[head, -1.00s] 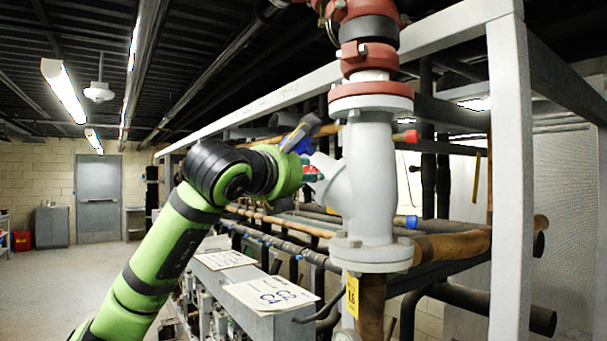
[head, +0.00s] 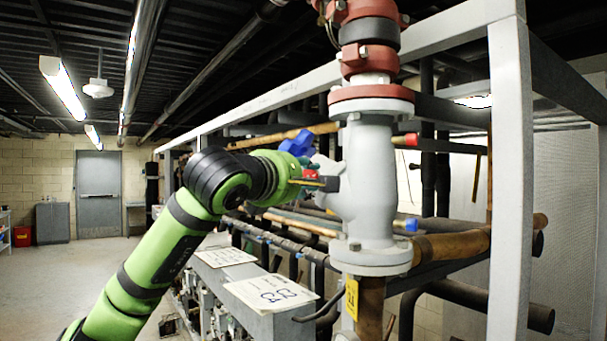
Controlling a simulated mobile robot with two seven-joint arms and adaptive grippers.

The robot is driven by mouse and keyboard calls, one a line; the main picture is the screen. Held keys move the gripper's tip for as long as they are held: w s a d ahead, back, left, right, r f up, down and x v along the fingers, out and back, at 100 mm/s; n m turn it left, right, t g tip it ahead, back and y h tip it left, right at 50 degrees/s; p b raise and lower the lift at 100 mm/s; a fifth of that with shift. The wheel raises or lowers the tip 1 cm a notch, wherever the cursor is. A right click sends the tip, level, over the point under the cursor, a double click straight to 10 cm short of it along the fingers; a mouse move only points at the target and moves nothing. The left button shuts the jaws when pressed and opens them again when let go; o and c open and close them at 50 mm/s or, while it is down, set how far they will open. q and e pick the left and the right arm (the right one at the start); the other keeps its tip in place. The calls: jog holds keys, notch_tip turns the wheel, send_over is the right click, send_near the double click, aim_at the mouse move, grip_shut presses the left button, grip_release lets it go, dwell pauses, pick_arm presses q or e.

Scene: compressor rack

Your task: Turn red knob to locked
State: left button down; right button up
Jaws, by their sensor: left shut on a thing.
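The red knob (head: 311,173) shows only as a small red patch on the left side of the grey valve body (head: 369,185). My left gripper (head: 318,181) is at it, shut on it, with a dark finger lying roughly level across its front. The fingers and wrist hide most of the knob, so its marking or exact angle cannot be read. My right gripper is not in view.
A blue handle (head: 299,143) is just above my left gripper. A red-capped part (head: 408,139) sits right of the valve. A grey frame post (head: 509,180) stands at right. Signs (head: 270,293) lie on the rack below. Open floor is at left.

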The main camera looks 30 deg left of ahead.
pick_arm(q)
jog(key=shift+m, duration=1.2)
jog(key=c, duration=0.9)
grip_release()
jog(key=shift+s, duration=0.15)
jog(key=s+d, duration=0.1)
jog(key=s, duration=1)
jog(key=shift+s+d, duration=0.15)
jog(key=shift+s, duration=0.2)
